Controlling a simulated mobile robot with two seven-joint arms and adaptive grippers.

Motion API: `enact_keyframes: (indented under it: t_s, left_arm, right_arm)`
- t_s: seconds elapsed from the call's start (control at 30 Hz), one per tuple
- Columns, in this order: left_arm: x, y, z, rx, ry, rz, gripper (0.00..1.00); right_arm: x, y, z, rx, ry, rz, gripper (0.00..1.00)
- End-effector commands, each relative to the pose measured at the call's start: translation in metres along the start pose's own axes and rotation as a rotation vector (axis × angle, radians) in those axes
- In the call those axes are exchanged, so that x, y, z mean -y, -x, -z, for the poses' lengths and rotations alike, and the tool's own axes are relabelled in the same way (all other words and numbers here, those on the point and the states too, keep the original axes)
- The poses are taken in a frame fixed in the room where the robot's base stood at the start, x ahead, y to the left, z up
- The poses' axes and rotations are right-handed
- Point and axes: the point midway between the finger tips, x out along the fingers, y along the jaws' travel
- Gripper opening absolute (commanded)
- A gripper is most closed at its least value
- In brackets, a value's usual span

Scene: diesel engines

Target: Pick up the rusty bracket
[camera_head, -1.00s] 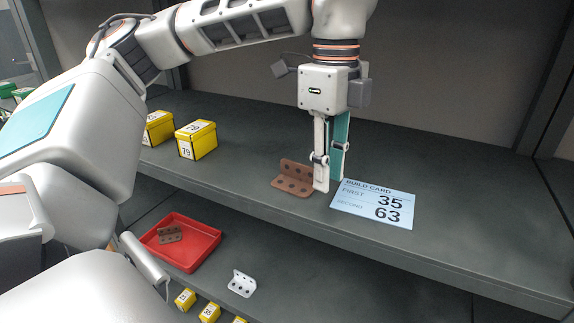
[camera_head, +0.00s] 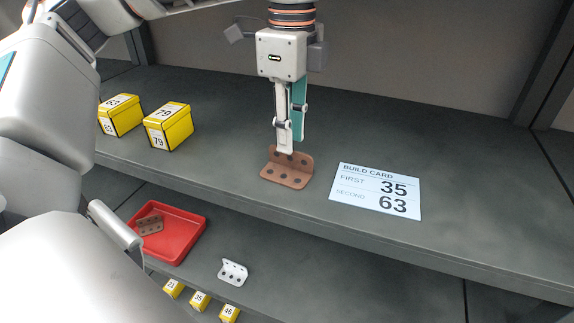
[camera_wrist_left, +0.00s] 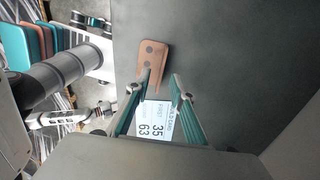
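The rusty bracket (camera_head: 288,178) is a reddish-brown angle piece with holes, lying on the upper shelf. It also shows in the left wrist view (camera_wrist_left: 166,62), just beyond the fingertips. My left gripper (camera_head: 291,147) points down just over the bracket's raised back flange. Its white finger overlaps the flange's upper edge in the picture; I cannot tell whether it touches. The left wrist view shows a gap between its fingers (camera_wrist_left: 162,74), with nothing held. A darker brown bracket (camera_head: 150,225) lies in the red tray (camera_head: 190,240) below. My right gripper is not seen.
A build card (camera_head: 375,190) reading 35 and 63 lies right of the bracket. Two yellow boxes (camera_head: 120,115) (camera_head: 167,127) stand at the left of the upper shelf (camera_head: 440,235). A white bracket (camera_head: 233,272) and small yellow boxes (camera_head: 200,301) sit on the lower level.

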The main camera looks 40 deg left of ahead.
Motion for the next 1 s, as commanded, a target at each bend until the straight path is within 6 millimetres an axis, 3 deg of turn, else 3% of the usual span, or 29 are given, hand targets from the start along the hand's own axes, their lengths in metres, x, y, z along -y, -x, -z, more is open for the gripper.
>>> enact_keyframes:
  t_s: [0.2,0.37,0.6,0.7,1.0]
  left_arm:
    - [0.001,-0.031,-0.001,0.001,-0.001,-0.004,0.23]
    - [0.002,-0.045,0.0,0.0,-0.001,-0.001,0.23]
    - [0.002,-0.047,0.0,-0.001,0.0,0.0,0.23]
    - [0.002,-0.047,0.0,-0.001,0.0,0.0,0.0]
    - [0.002,-0.046,0.0,-0.001,0.0,0.0,0.0]
  right_arm:
    - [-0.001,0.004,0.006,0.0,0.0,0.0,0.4]
    - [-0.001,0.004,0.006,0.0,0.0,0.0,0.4]
    - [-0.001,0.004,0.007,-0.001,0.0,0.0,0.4]
    - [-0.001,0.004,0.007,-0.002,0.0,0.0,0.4]
    - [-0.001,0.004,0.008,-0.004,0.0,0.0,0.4]
